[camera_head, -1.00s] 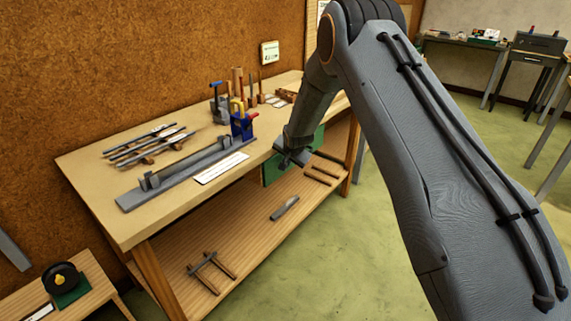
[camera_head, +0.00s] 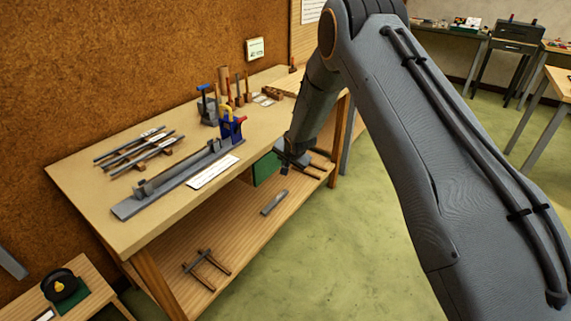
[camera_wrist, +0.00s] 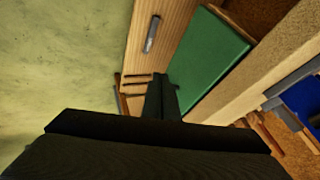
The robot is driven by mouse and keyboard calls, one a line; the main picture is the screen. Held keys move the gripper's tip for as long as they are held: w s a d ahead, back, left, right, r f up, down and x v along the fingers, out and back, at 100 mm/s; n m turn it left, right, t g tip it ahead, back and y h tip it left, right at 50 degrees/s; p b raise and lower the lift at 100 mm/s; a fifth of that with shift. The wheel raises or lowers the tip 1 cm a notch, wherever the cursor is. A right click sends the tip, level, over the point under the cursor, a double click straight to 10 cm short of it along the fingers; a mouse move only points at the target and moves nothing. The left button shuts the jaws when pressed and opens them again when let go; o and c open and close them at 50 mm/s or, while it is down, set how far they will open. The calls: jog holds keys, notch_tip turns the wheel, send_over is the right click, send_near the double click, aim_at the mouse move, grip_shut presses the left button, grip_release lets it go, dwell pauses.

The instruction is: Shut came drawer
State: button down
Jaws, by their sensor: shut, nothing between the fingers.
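In the head view a green drawer front (camera_head: 265,169), apparently the came drawer, shows under the bench top, partly hidden behind my arm and gripper. How far it stands out cannot be told. In the wrist view the green face (camera_wrist: 210,62) lies right of my fingers, beside the bench top's pale edge. My gripper (camera_head: 287,168) hangs in front of the bench, near the green face's right side. Its dark fingers (camera_wrist: 162,92) are together and empty in the wrist view. Whether they touch the drawer is not clear.
The bench top (camera_head: 85,176) carries a long grey rail (camera_head: 180,185), lead strips and upright tools. The lower shelf (camera_head: 235,232) holds a grey bar (camera_head: 274,202) and wooden racks. Green floor (camera_head: 330,255) is clear in front. A small table with a tape roll stands left.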

jog(key=s+d+r+n+g+h, duration=0.1)
jog(key=s+d+r, duration=0.4)
jog(key=s, duration=0.2)
jog(key=s+d+r+n+g+b, duration=0.1)
jog(key=s+d+r, duration=0.4)
jog(key=s, duration=0.3)
jog(key=s+d+r+n+g+h, duration=0.1)
jog(key=s+d+r, duration=0.3)
jog(key=s+d, duration=0.25)
jog(key=s+d+r+n+g, duration=0.1)
jog(key=s+d, duration=0.1)
jog(key=s, duration=0.8)
jog(key=s+d+r+n+g, duration=0.1)
jog(key=s+d+r, duration=0.1)
jog(key=s, duration=0.9)
jog(key=shift+s+d+n+g, duration=0.15)
jog(key=shift+d+n+g, duration=0.15)
jog(key=shift+d+g, duration=0.1)
